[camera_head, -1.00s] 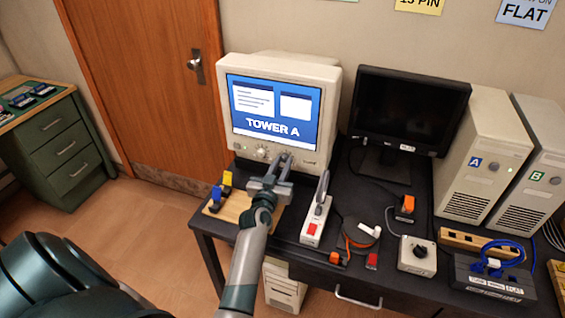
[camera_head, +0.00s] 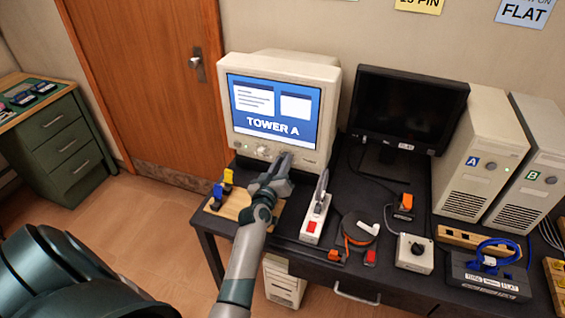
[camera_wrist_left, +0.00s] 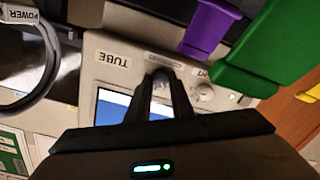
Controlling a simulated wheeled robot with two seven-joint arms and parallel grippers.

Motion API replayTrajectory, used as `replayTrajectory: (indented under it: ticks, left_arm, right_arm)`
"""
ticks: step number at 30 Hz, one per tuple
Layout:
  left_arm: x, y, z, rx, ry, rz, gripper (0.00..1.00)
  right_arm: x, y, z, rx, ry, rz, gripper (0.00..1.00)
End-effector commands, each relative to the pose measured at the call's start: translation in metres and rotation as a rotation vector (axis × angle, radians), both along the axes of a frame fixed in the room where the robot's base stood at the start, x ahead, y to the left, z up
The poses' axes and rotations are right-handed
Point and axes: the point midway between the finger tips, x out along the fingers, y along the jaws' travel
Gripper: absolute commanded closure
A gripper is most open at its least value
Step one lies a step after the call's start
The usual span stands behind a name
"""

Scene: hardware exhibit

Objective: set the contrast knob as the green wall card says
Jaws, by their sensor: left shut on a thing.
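The beige tube monitor (camera_head: 325,95) shows a blue screen reading TOWER A. My left gripper (camera_head: 284,160) is at its front lower edge, shut on the contrast knob, which its fingers mostly hide. In the left wrist view the gripper (camera_wrist_left: 160,88) points at the panel beside the TUBE label (camera_wrist_left: 112,60); a second, pale knob (camera_wrist_left: 204,92) sits apart from the fingers. The knob's setting cannot be read. My right gripper is not in view.
A wooden block with blue and yellow plugs (camera_head: 228,177) is left of my gripper, and a power strip (camera_head: 315,218) right of it. A dark flat monitor (camera_head: 408,110), switch box (camera_head: 415,254) and two towers (camera_head: 485,150) stand farther right.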

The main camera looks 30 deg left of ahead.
Motion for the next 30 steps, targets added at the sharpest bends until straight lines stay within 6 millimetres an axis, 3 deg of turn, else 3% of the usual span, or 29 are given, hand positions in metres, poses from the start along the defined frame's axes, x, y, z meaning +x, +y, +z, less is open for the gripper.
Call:
replayTrajectory:
  ticks: [3,4,6,20,30]
  left_arm:
    - [0.0,0.001,0.001,0.002,-0.002,0.001,1.0]
    - [0.0,0.001,0.001,0.002,-0.002,0.001,0.75]
    - [0.0,0.001,0.001,0.002,-0.002,0.001,0.61]
    - [-0.005,-0.001,0.001,0.002,0.0,0.001,0.61]
    - [-0.044,-0.012,0.003,0.003,0.002,0.0,0.61]
  right_arm:
    - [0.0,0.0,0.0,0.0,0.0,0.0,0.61]
    - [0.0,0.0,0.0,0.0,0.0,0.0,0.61]
    - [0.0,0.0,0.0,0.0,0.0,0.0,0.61]
    - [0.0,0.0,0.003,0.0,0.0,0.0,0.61]
    - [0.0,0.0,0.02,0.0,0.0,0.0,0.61]
